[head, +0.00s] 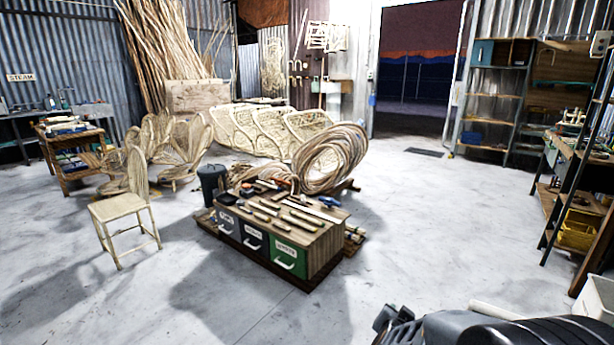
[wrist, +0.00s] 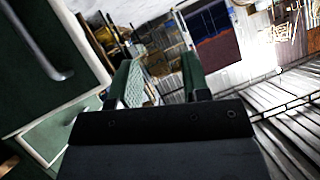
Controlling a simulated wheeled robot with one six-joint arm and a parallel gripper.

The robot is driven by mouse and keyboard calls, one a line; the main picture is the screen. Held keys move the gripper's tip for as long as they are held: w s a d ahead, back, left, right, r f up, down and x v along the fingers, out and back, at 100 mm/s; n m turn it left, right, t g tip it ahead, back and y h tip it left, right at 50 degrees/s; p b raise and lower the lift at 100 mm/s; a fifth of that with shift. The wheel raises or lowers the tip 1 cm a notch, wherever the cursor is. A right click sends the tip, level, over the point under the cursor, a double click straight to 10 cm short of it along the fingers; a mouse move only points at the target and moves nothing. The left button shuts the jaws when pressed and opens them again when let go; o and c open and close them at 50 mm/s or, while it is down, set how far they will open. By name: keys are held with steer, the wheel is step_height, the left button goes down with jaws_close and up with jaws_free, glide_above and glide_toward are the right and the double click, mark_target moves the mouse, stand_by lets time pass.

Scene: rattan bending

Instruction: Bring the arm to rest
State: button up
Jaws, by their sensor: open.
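The camera there looks past the fingers at the room, which appears turned over. In the head view my dark arm (head: 510,328) is low at the bottom right corner, cut off by the frame edge. It is apart from the wooden tool chest (head: 318,258) in the middle of the floor. I cannot make out the fingertips clearly in the head view.
The chest has labelled drawers, one green (head: 288,257), and tools on top. Rattan coils (head: 330,158) lie behind it. A rattan chair (head: 122,215) stands left. A workbench (head: 565,180) and a white bin (head: 597,298) are at right. In the wrist view, a green panel with a grey handle (wrist: 45,50) is close at left.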

steer(key=s+a+r+n+y+p, duration=0.2)
steer(key=a+r+n+y+p, duration=0.3)
steer(key=r, duration=0.7)
steer(key=s+a+r+n+g+p, duration=0.1)
steer(key=s+r+n+g+p, duration=0.3)
steer(key=s+r+g+p, duration=0.3)
steer(key=s+r+p, duration=0.5)
steer(key=s+r, duration=0.1)
steer(key=r, duration=0.3)
steer(key=shift+s+a+p, duration=0.3)
steer(key=shift+s+a, duration=0.05)
steer(key=shift+s, duration=0.05)
